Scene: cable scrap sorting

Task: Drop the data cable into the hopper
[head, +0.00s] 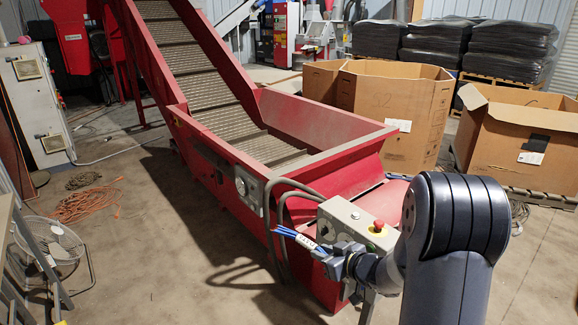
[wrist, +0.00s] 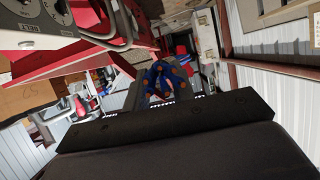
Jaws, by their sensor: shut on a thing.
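A bundle of blue cable (head: 297,238) with a pale band is the data cable. My gripper (head: 325,250) is shut on it, and the blue strands stick out to the left. In the wrist view the blue cable (wrist: 160,76) shows end-on between the finger tips, with orange-brown spots. The hopper (head: 312,122) is the red open-topped trough at the foot of the inclined conveyor. In the head view my gripper and the cable are below and in front of the hopper's near end, outside its rim. The lower hopper body is partly hidden by my arm and a control box.
A grey control box (head: 345,222) with a red button stands right by my gripper. The conveyor belt (head: 195,68) rises to the upper left. Large cardboard boxes (head: 405,95) stand at the right. A fan (head: 52,240) and an orange cord (head: 88,203) are on the left floor.

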